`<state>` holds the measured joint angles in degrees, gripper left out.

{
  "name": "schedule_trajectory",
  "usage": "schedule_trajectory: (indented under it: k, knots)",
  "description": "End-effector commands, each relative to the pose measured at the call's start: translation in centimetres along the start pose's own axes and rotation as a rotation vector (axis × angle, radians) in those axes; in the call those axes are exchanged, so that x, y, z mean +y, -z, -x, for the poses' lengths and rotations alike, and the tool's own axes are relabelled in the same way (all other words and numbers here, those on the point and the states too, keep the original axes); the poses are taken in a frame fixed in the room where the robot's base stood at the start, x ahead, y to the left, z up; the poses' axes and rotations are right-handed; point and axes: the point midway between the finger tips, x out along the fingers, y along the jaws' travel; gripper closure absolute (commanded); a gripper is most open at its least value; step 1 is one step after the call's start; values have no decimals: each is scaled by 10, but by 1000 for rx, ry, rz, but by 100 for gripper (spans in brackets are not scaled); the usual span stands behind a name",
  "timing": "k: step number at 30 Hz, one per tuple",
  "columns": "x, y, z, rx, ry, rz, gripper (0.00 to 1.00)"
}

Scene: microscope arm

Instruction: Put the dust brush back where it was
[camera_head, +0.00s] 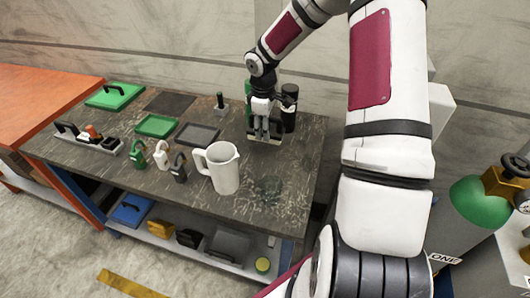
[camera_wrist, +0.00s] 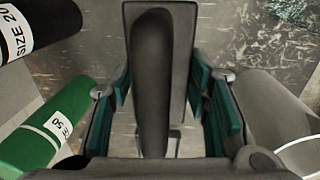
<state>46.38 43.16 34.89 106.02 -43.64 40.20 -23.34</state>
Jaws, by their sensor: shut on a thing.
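My gripper (camera_head: 265,128) is low over the back right part of the worktable (camera_head: 300,165). In the wrist view my gripper (camera_wrist: 165,105) has its green-padded fingers on both sides of a dark grey piece with a long rounded handle (camera_wrist: 153,80), which I take for the dust brush. The handle runs between the fingers. In the head view the brush (camera_head: 262,136) is a dark shape under the gripper, mostly hidden. I cannot tell whether its underside touches the tabletop.
A black cylinder (camera_head: 289,108) stands close right of my gripper; a green cylinder (camera_wrist: 45,125) is also close. A white jug (camera_head: 224,168) stands in front. Padlocks (camera_head: 160,155), a green tray (camera_head: 156,125) and a dark tray (camera_head: 198,134) lie left.

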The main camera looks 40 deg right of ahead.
Motion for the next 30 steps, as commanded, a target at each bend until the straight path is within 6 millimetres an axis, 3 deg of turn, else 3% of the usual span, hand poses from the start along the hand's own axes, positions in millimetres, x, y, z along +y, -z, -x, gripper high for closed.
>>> schedule_trajectory:
  k: [7, 13, 20, 26, 27, 30]
  knots:
    - [-6, 0, -42, 0, 3, 2, 92]
    - [-7, 1, -56, 0, 1, 2, 92]
    - [-10, 0, -84, -1, 2, 2, 92]
    - [-9, 1, -87, 0, -1, 1, 92]
    - [-9, 1, -87, -1, 0, 1, 52]
    - [-9, 1, -87, -1, 0, 1, 36]
